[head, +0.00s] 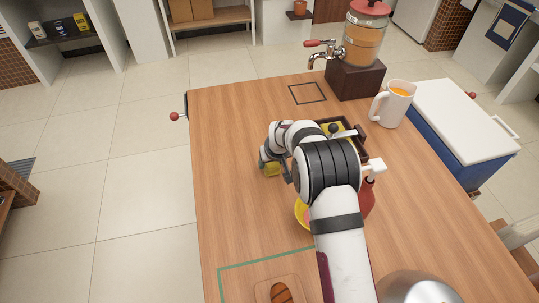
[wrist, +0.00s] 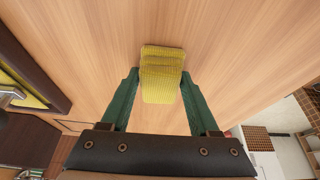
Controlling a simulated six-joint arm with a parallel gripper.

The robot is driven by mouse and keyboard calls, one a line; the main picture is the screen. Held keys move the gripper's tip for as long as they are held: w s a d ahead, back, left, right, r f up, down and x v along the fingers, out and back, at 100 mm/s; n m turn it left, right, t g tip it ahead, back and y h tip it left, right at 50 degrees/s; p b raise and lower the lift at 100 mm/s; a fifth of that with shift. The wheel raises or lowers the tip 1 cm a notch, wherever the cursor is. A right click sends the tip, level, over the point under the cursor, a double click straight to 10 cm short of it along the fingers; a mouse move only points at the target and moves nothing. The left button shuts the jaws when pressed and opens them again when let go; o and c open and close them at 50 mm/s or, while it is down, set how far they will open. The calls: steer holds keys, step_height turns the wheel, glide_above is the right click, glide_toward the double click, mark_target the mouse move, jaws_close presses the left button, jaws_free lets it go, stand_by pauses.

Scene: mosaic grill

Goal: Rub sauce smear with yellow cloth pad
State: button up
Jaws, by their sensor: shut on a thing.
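The yellow cloth pad (wrist: 161,85) is ribbed and sits between the green fingers of my gripper (wrist: 160,74) in the wrist view. My gripper is shut on it, with a finger on each side. In the head view a small part of the yellow pad (head: 272,170) shows beneath my gripper (head: 268,163), at or just above the wooden table (head: 230,210). I cannot tell if the pad touches the wood. No sauce smear shows in either view; my arm and the pad hide part of the table.
A dark-rimmed yellow tray (head: 356,128), a red bottle (head: 368,198) and a yellow bowl (head: 301,214) are partly hidden by my arm. A mug (head: 395,103) and drink dispenser (head: 362,43) stand at the back right.

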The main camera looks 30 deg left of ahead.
steer(key=shift+s+d, duration=0.6)
steer(key=shift+r, duration=4.05)
